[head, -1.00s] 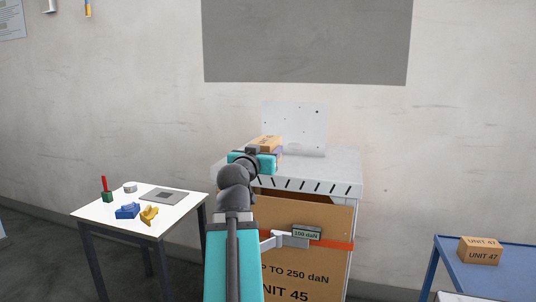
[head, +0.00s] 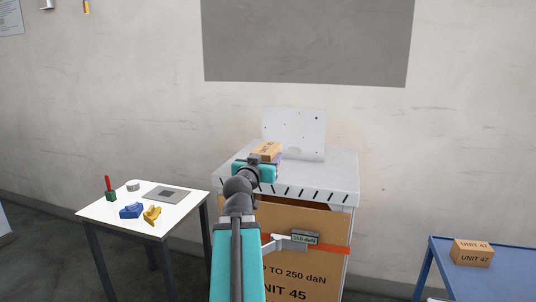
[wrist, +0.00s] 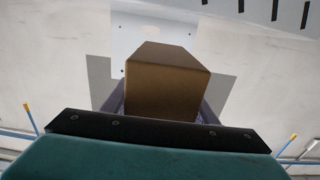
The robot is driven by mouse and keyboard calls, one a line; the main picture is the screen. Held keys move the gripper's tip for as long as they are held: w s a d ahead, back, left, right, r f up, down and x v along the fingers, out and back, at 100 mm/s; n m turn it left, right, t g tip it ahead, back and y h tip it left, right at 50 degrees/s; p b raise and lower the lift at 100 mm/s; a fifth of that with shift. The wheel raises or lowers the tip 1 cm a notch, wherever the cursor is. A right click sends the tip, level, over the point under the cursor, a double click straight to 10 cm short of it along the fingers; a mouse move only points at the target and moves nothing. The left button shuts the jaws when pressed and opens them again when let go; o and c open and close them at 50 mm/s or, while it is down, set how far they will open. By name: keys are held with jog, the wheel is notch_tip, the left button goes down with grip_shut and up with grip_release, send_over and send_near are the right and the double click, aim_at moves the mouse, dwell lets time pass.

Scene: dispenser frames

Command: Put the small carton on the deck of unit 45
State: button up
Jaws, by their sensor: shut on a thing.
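My gripper (head: 268,160) is shut on a small brown carton (head: 266,149). It holds the carton over the left part of the white deck (head: 325,178) of unit 45, in front of the upright plate. I cannot tell whether the carton touches the deck. In the wrist view the carton (wrist: 166,84) sits between my two grey fingers, and its underside is hidden. Unit 45 (head: 315,270) has a brown front panel marked "UNIT 45" under the deck, partly hidden by my arm.
A white perforated plate (head: 295,130) stands at the deck's back. A white table (head: 110,215) at left holds small tools and a grey plate. A blue table (head: 505,285) at right bears a carton marked "UNIT 47" (head: 473,253). The deck's right part is clear.

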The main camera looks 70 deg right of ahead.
jog(key=shift+w+d+r+p, duration=0.1)
jog(key=shift+d+r+p, duration=0.1)
jog(key=shift+p, duration=0.35)
jog(key=shift+w+d+f+p, duration=0.2)
jog(key=shift+w+d+p, duration=0.35)
jog(key=shift+d, duration=0.95)
jog(key=shift+w+d+f+p, duration=0.25)
jog(key=shift+w+d+p, duration=0.2)
jog(key=shift+d, duration=1.05)
jog(key=shift+w+d+f+p, duration=0.2)
jog(key=shift+w+d+p, duration=0.35)
jog(key=shift+d, duration=0.95)
jog(key=shift+d, duration=0.15)
jog(key=shift+w+d+p, duration=0.15)
jog(key=shift+d+p, duration=0.2)
jog(key=shift+d, duration=0.25)
jog(key=shift+a+f+p, duration=0.1)
jog(key=shift+f+p, duration=0.3)
jog(key=shift+f, duration=1.45)
jog(key=shift+f, duration=0.15)
jog(key=o, duration=1.4)
jog(key=shift+r, duration=0.2)
